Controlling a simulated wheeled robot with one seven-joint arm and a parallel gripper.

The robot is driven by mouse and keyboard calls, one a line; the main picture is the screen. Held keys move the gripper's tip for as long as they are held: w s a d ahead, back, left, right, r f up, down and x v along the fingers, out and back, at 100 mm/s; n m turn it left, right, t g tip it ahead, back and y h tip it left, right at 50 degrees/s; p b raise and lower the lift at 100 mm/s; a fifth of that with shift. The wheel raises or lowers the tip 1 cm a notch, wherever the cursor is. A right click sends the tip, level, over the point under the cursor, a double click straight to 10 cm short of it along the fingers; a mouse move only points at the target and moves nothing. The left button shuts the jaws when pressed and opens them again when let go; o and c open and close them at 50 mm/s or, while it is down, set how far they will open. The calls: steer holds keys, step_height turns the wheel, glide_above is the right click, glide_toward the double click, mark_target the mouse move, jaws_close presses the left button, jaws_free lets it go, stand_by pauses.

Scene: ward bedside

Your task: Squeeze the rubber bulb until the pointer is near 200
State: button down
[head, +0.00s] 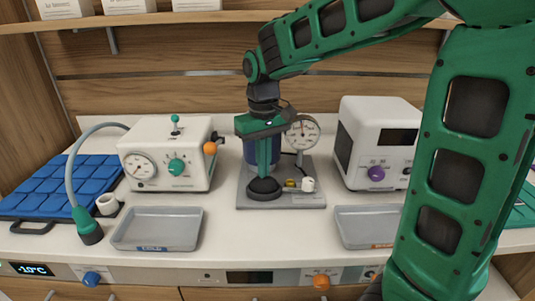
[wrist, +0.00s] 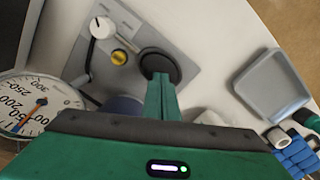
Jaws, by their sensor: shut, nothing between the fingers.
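The black rubber bulb (head: 264,189) sits at the front left of a grey base plate (head: 300,201). It also shows in the wrist view (wrist: 161,64) as a dark round shape. My gripper (head: 264,176) is shut and empty, pointing down with its fingertips at the top of the bulb; I cannot tell how hard they press, if at all. The round white gauge (head: 302,133) stands at the back right of the plate. In the wrist view the gauge (wrist: 62,97) is partly cut off, with an orange pointer on a slant; its reading is unclear. A blue cylinder behind my gripper is mostly hidden.
A brass knob (head: 290,183) and a white fitting (head: 308,184) are right of the bulb. A white box with a dial (head: 185,128) stands left, a white monitor (head: 352,115) right. Grey trays (head: 127,233) (head: 345,229) lie in front on both sides. Bare counter lies between them.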

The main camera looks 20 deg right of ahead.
steer(key=shift+f, duration=0.15)
steer(key=shift+f, duration=0.85)
steer(key=shift+r, duration=0.1)
steer(key=shift+r, duration=0.9)
steer(key=shift+f, duration=0.1)
